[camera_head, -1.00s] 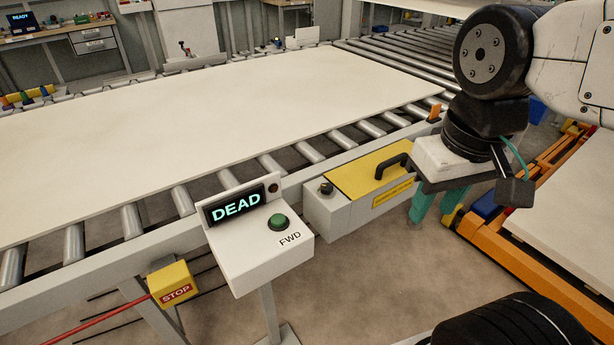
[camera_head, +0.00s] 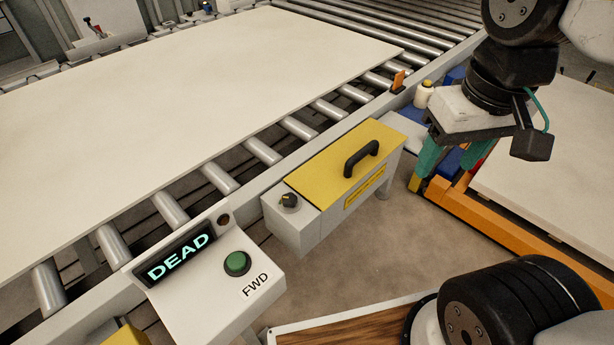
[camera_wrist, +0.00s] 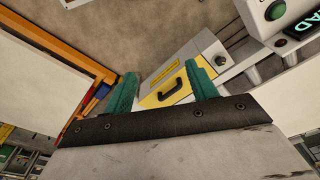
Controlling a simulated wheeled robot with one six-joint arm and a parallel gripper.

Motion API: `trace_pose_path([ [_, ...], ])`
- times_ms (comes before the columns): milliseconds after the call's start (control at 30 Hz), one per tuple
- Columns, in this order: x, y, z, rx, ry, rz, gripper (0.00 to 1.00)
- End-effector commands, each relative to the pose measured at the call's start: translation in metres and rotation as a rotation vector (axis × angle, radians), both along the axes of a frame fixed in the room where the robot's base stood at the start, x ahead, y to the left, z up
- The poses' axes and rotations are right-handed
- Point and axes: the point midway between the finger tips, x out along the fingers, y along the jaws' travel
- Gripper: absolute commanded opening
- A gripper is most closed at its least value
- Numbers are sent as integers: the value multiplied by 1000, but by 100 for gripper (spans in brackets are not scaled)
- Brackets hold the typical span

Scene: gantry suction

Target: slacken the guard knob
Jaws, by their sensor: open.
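The guard knob (camera_head: 289,200) is a small black knob on the grey front end of the guard box, beside its yellow lid (camera_head: 340,163). The lid carries a black arched handle (camera_head: 361,158) and lies flat on the box. In the wrist view the knob (camera_wrist: 221,60) shows right of the fingers, and the lid's handle (camera_wrist: 174,90) shows between them. My gripper (camera_head: 445,165) has teal fingers and is open and empty. It hangs right of the box, apart from the knob. In the wrist view my gripper (camera_wrist: 165,85) points toward the box.
A control box with a DEAD display (camera_head: 180,257) and green FWD button (camera_head: 237,263) stands left of the guard box. The roller conveyor (camera_head: 262,149) with a large pale board (camera_head: 190,95) runs behind. An orange frame (camera_head: 480,222) with a pale board is at right.

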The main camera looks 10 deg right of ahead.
Motion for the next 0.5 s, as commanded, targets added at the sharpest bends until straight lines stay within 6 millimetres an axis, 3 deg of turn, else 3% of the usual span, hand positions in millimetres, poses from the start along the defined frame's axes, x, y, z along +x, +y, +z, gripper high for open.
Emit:
trace_pose_path([
  [167, 44, 20, -11, 9, 31, -18, 57],
  [267, 79, 42, -27, 14, 48, -40, 57],
  [500, 152, 113, -87, 17, 84, -94, 57],
])
